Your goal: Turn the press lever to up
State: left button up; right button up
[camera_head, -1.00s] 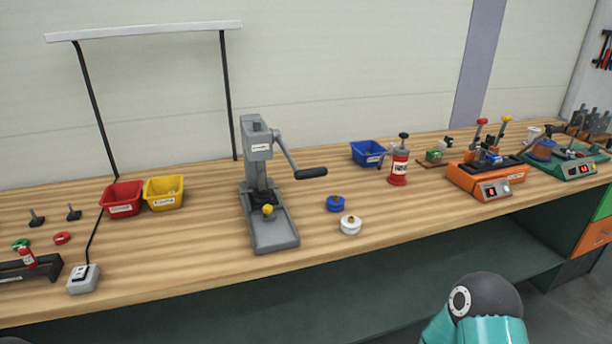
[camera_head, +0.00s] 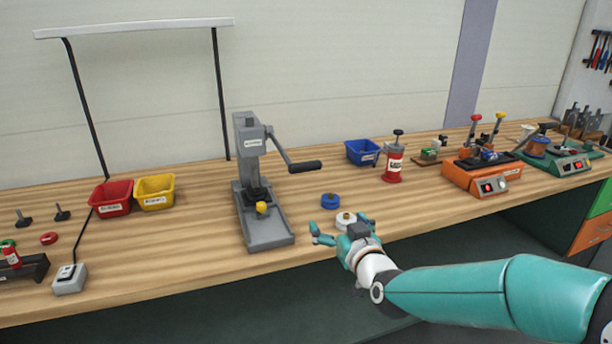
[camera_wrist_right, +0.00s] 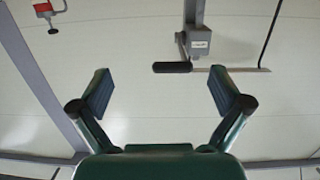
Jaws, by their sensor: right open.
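The grey arbor press (camera_head: 258,200) stands on the wooden bench. Its lever (camera_head: 284,152) runs from the pivot on the head down to the right and ends in a black handle (camera_head: 305,167), which lies about level. My right gripper (camera_head: 335,228) is open and empty over the front edge of the bench, below and to the right of the handle. In the right wrist view the press head (camera_wrist_right: 198,42) and the black handle (camera_wrist_right: 172,67) show beyond and between the open fingers (camera_wrist_right: 160,92), with nothing held. My left gripper is not in view.
A blue spool (camera_head: 331,201) and a white spool (camera_head: 345,219) sit near my right gripper. A yellow bin (camera_head: 155,204), a red bin (camera_head: 112,210) and a blue bin (camera_head: 362,163) stand beside the press. A red cylinder (camera_head: 393,176) and an orange station (camera_head: 482,178) are farther right.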

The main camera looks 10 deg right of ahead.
aim_at(308, 170)
notch_tip(308, 170, up, 6)
jog(key=s+a+t, duration=0.1)
jog(key=a, duration=0.1)
jog(key=shift+y, duration=0.4)
jog(key=w+p, duration=0.1)
jog(key=w, duration=0.4)
jog(key=w+a+p, duration=0.1)
jog(key=w+p, duration=0.1)
jog(key=w, duration=0.4)
jog(key=w+p, duration=0.1)
jog(key=w, duration=0.4)
jog(key=shift+w+a+p, duration=0.2)
jog(key=shift+a+p, duration=0.15)
jog(key=shift+c, duration=0.2)
